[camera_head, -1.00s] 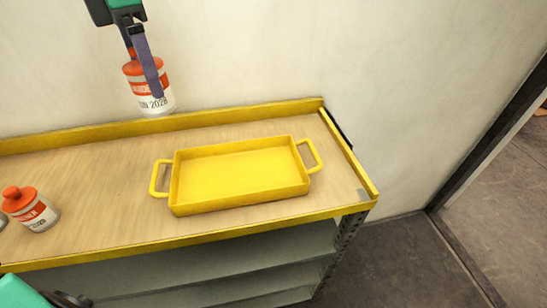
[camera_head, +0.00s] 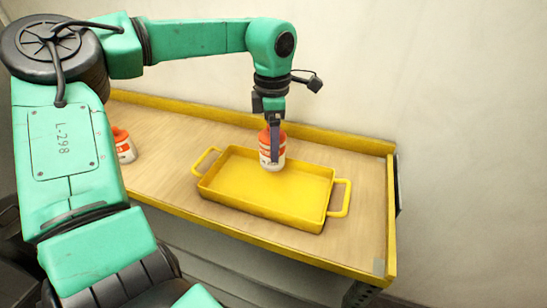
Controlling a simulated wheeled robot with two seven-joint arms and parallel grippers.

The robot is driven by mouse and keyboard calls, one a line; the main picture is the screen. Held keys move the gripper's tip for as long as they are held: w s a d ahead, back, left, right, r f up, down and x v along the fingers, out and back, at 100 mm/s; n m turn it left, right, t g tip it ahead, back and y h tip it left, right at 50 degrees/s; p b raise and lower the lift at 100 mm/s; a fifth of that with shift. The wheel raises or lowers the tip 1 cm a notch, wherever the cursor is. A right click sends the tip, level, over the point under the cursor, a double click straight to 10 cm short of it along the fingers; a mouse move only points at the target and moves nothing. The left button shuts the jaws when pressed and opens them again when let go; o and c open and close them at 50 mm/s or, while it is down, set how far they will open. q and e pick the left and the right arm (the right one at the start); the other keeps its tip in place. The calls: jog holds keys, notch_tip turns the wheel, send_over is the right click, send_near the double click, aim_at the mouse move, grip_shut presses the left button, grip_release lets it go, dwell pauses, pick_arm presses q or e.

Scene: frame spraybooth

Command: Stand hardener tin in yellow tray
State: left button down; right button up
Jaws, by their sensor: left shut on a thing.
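The hardener tin (camera_head: 265,155), white with an orange top and label, is upright in my left gripper (camera_head: 275,157). The gripper points down and is shut on it. The tin is over the back part of the yellow tray (camera_head: 312,217), near its back wall. I cannot tell whether its base touches the tray floor. The tray is shallow, with a loop handle at each end, and lies on the bench top. My right gripper is not in view.
A second orange-and-white tin (camera_head: 124,147) stands on the bench (camera_head: 165,140) at the left, partly hidden by my left arm. A yellow lip edges the bench, with a pale wall behind. Bare wood lies right of the tray.

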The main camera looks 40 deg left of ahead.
pick_arm(q)
notch_tip(320, 180, down, 5)
jog(key=shift+s+f+p, duration=0.1)
jog(key=shift+f+p, duration=0.1)
jog(key=shift+p, duration=0.3)
jog(key=shift+f, duration=0.1)
jog(key=shift+d+f+b, duration=0.1)
jog(key=shift+f+b, duration=0.05)
jog(key=shift+b, duration=0.15)
grip_release()
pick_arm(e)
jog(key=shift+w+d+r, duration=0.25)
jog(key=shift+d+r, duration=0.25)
pick_arm(q)
jog(key=shift+r, duration=0.2)
notch_tip(320, 180, up, 12)
jog(key=shift+r+b, duration=0.1)
jog(key=shift+b, duration=0.55)
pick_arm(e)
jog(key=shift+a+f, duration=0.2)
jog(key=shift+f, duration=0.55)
